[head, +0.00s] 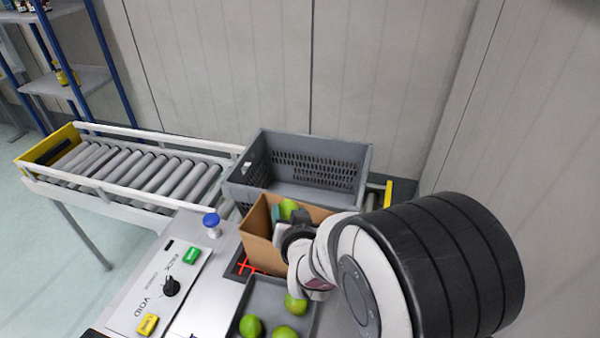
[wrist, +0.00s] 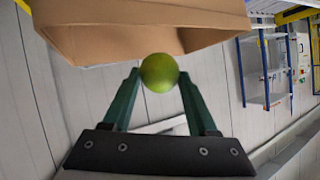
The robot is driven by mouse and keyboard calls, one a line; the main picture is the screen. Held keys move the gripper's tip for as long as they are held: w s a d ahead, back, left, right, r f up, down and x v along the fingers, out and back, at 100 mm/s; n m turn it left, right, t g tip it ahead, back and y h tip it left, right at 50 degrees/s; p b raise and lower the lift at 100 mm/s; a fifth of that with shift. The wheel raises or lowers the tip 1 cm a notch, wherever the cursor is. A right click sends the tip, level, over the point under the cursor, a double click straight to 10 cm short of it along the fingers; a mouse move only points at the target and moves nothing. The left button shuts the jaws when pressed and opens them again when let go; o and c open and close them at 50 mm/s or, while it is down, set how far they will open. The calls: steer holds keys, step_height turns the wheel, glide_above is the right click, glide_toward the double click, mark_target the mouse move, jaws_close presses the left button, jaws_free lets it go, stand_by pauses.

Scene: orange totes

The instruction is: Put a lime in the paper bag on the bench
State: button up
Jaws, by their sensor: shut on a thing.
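My gripper (head: 281,214) is shut on a green lime (head: 288,207), at the open top of the brown paper bag (head: 258,249). In the wrist view the held lime (wrist: 159,72) sits between the green fingertips (wrist: 158,77) and overlaps the edge of the bag (wrist: 140,28). I cannot tell whether the lime is below the bag's rim. The bag stands upright on the bench, and my arm hides its right part. Three more limes (head: 250,326) show in a grey tray (head: 259,285) in front of the bag.
A grey perforated crate (head: 262,150) stands right behind the bag. A roller conveyor (head: 130,170) runs off to the left. A control panel (head: 155,290) with green and yellow buttons and a blue-topped knob (head: 211,221) lie left of the bag.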

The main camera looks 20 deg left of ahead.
steer(key=shift+f, duration=1.05)
steer(key=o, duration=1.4)
steer(key=shift+o, duration=0.2)
steer(key=v, duration=0.7)
steer(key=shift+s, duration=0.25)
steer(key=shift+r, duration=0.1)
